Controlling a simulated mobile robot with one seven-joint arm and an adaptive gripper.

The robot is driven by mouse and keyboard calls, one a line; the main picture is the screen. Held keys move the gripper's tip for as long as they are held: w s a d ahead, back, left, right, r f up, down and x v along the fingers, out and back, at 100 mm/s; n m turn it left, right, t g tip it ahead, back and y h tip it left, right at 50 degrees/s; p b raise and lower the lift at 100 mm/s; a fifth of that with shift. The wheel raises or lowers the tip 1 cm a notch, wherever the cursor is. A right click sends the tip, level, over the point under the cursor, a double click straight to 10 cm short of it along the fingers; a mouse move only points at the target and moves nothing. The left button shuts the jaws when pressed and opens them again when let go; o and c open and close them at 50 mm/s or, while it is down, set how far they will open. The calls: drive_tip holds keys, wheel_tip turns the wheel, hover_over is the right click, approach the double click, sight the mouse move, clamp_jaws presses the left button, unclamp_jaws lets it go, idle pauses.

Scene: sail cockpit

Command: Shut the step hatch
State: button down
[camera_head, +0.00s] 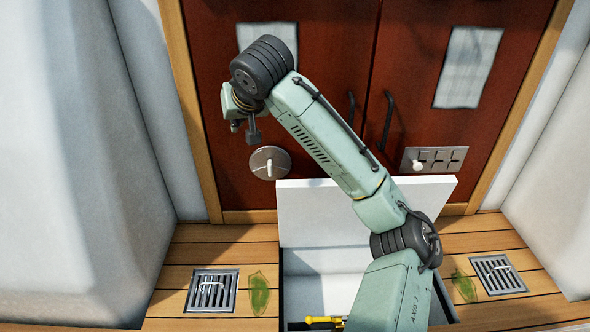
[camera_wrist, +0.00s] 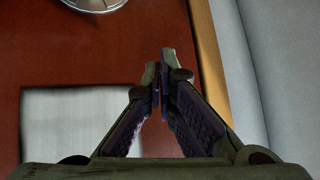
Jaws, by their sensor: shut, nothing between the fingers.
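The step hatch (camera_head: 315,222) is a white lid standing raised at the back of an opening in the wooden step, in front of the red-brown doors. The opening (camera_head: 310,290) shows a pale inside, and my arm hides its right part. My gripper (camera_head: 253,138) is up at the left, in front of the left door and above the lid's height, apart from the hatch. In the wrist view my gripper (camera_wrist: 161,75) has its fingertips together with nothing between them. The wrist view does not show the hatch.
A yellow-handled thing (camera_head: 322,320) lies in the opening. Metal drain grates (camera_head: 212,291) (camera_head: 498,275) and green patches flank it on the planks. A round metal fitting (camera_head: 270,163) sits on the left door, and a switch panel (camera_head: 434,160) on the right. White walls rise at both sides.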

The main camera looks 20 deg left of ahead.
drive_tip(key=w+d+f+m+g+h, duration=0.1)
drive_tip(key=d+f+m+h, duration=0.1)
drive_tip(key=d, duration=0.4)
drive_tip(key=w+d+f+m+g+h, duration=0.1)
drive_tip(key=d+h, duration=0.1)
drive_tip(key=d, duration=0.5)
wheel_tip(320, 180, down, 10)
drive_tip(key=p, duration=0.3)
drive_tip(key=shift+w+r+h, duration=0.2)
drive_tip(key=shift+w+h, duration=0.1)
